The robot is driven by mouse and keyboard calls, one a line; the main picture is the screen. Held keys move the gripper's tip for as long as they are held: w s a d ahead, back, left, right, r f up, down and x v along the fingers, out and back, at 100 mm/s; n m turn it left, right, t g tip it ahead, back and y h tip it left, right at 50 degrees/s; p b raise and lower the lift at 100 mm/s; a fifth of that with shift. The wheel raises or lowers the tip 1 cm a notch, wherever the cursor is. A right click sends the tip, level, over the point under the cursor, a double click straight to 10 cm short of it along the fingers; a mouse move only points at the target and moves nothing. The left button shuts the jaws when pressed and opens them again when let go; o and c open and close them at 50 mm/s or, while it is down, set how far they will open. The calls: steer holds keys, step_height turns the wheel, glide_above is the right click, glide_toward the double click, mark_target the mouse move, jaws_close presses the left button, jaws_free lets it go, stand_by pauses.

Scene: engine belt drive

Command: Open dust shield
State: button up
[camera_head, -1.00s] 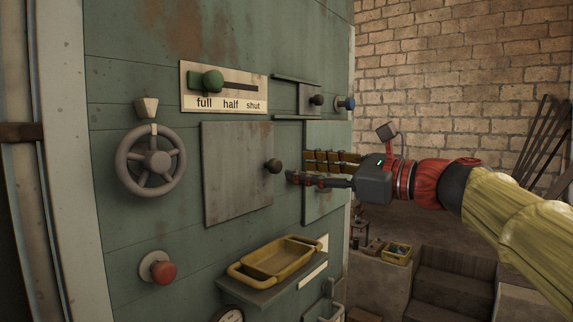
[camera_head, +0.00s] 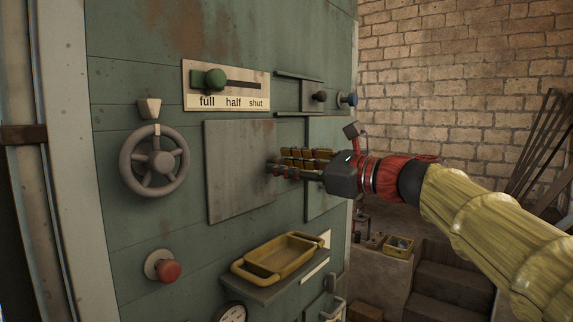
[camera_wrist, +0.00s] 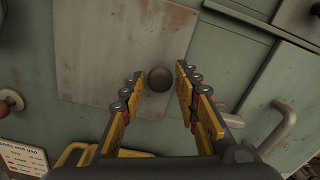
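A flat grey metal plate (camera_head: 238,170), seemingly the dust shield, lies closed against the green machine front. It also fills the upper middle of the wrist view (camera_wrist: 115,45). Its dark round knob (camera_wrist: 160,79) sits near the plate's edge. My gripper (camera_head: 277,163) is open at the plate's right edge. In the wrist view, the knob shows in the gap between the two fingers (camera_wrist: 157,82), with space on both sides. In the head view the fingers hide the knob.
A handwheel (camera_head: 154,160) and a red button (camera_head: 168,271) are to the left. A lever slider (camera_head: 216,80) marked full, half, shut is above. A yellow tray (camera_head: 280,257) on a shelf is below.

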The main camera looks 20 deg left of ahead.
jaws_close()
steer(key=shift+s, duration=0.1)
stand_by(0.6)
